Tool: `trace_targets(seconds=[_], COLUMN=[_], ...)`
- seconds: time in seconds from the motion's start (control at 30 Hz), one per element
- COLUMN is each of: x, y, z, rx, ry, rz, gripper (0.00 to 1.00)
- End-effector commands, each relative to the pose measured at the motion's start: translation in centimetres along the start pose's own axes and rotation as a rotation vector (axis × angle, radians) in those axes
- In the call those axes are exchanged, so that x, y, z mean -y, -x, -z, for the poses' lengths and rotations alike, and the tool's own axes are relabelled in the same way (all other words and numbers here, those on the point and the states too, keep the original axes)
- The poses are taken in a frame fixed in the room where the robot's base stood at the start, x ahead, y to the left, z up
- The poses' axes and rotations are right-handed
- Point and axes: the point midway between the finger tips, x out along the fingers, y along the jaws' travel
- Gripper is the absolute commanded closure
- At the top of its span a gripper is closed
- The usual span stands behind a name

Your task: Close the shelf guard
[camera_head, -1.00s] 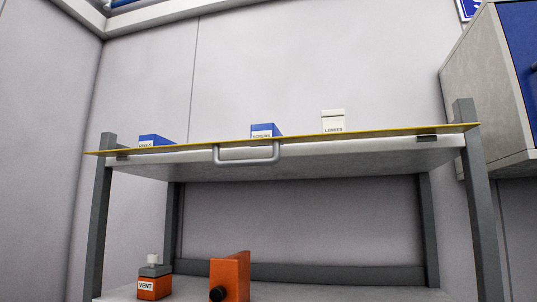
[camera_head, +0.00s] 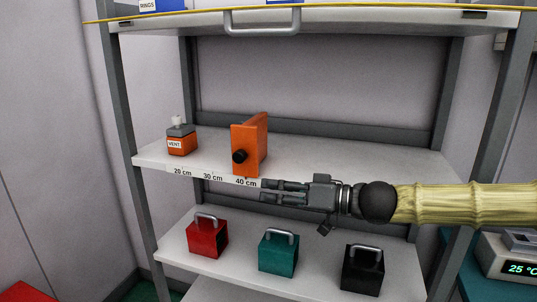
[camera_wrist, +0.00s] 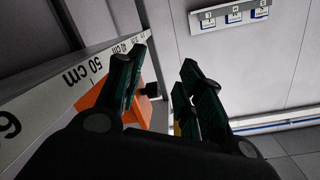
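The shelf guard (camera_head: 375,6) shows as a thin yellow edge along the front of the top shelf, seen nearly edge-on and lying about flat. A grey bar handle (camera_head: 262,31) hangs at the front of that shelf, left of centre. My gripper (camera_head: 264,190) is in front of the middle shelf's edge, well below the handle, with its fingers pointing left. In the wrist view my gripper (camera_wrist: 160,80) has its fingers apart with nothing held between them. The guard and handle are not in the wrist view.
An orange block with a black knob (camera_head: 250,146) stands on the middle shelf close to my fingers. A VENT bottle (camera_head: 181,141) is left of it. Red (camera_head: 208,238), teal (camera_head: 278,255) and black (camera_head: 362,272) handled weights are on the lower shelf. Grey posts flank the shelves.

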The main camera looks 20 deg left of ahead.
Motion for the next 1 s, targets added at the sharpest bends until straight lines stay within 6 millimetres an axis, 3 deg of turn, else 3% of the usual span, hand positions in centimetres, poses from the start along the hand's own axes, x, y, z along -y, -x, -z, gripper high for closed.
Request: trace_targets(seconds=[0.03,0.1,0.2,0.33,0.43,0.6,1.0], x=[2.1,4.6,8.0,11.3,12.8,13.8,15.2], y=[1.2,2.8,5.2,8.0,9.3,9.6,4.5], z=[5.1,10.5,16.9,22.5,24.8,26.3,28.5], rx=[-0.069,-0.157,-0.268,-0.374,-0.423,-0.449,-0.446], ry=[0.06,0.14,0.241,0.339,0.383,0.407,0.404], rz=[0.029,0.066,0.108,0.139,0.152,0.159,0.16], gripper=[0.63,0.63,0.63,0.63,0.63,0.63,0.63])
